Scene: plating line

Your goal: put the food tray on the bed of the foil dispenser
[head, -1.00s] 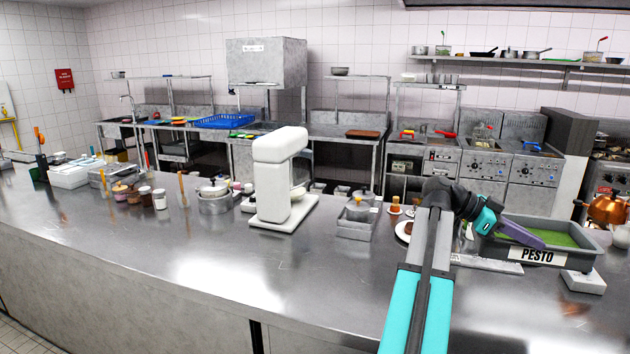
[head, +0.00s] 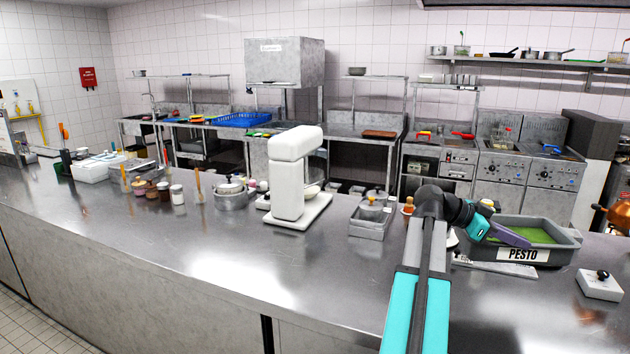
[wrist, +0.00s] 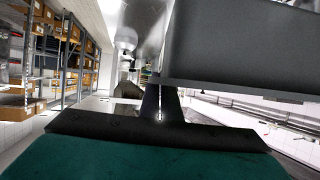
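The food tray (head: 566,252) is a grey rectangular pan with a green filling and a white PESTO label. It is at the right of the head view, level, over the counter. My gripper (head: 522,241), teal with purple-dark fingers, reaches its near left side and is shut on its wall. In the wrist view the tray (wrist: 240,45) is a dark wall at upper right, meeting the fingers (wrist: 160,100). The gap under the tray is hard to judge. I cannot make out a foil dispenser in either view.
The steel counter (head: 190,255) has a wide clear front stretch. A white mixer (head: 290,180) stands mid-counter, with a small metal pan (head: 368,222) to its right. A white box with a black knob (head: 600,286) sits right of the tray. Jars and containers stand at left.

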